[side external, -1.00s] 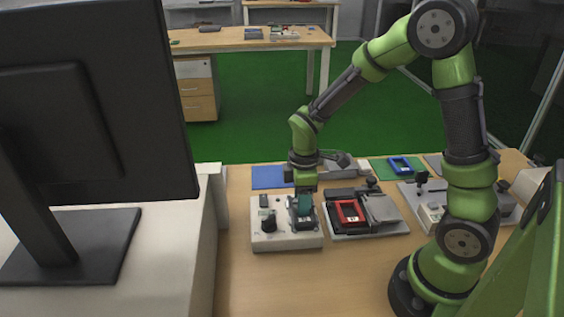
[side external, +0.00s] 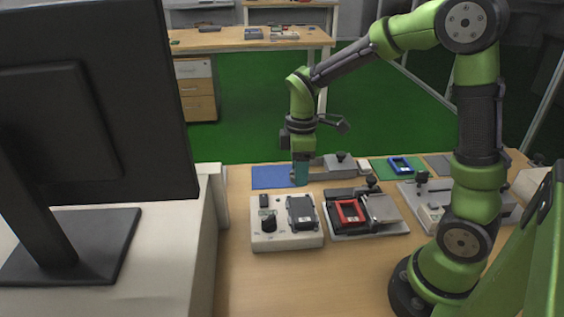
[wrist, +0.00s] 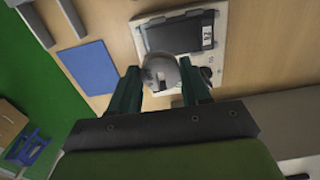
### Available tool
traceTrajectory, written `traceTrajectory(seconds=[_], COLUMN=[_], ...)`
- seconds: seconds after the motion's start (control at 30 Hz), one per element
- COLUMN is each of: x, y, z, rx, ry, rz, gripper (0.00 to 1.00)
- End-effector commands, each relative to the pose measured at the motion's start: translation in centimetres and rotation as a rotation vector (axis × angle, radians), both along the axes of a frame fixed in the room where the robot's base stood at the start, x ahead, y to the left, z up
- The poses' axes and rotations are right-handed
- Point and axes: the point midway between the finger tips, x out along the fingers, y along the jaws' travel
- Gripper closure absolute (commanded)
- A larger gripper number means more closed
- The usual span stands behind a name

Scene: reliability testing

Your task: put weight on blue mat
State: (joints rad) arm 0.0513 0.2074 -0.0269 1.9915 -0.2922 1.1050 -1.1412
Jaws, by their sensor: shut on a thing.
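My gripper (side external: 300,173) is shut on a round grey metal weight (wrist: 161,72), seen between the two dark green fingers in the wrist view. In the side view the fingers hide the weight. The blue mat (side external: 269,178) lies flat on the table at the back left, bare where it shows. In the side view my gripper overlaps its right part. In the wrist view the mat (wrist: 88,68) lies left of the fingers, apart from the weight.
A white device (side external: 286,240) with a black knob and a dark plate stands in front of the mat. To its right is a fixture (side external: 375,222) with a red frame. A grey metal device (side external: 340,167) stands right of the mat, near a green mat (side external: 380,172) with a blue frame.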

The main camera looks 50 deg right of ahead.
Motion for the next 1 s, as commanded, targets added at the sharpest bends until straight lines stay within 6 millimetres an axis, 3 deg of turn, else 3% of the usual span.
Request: traceTrajectory(seconds=[0.3,0.5,0.7,0.87,1.0], x=[10.5,15.7,18.1,18.5,18.4], y=[-3.5,-5.3,-5.8,-5.8,-5.8], z=[-5.7,-8.0,-7.5,-7.0,-7.9], rx=[0.001,0.0,-0.001,0.0,0.0], ry=[0.004,-0.001,-0.004,-0.001,0.0], rz=[-0.022,-0.008,0.01,0.018,0.025], gripper=[0.9,0.9,0.9,0.9,0.9])
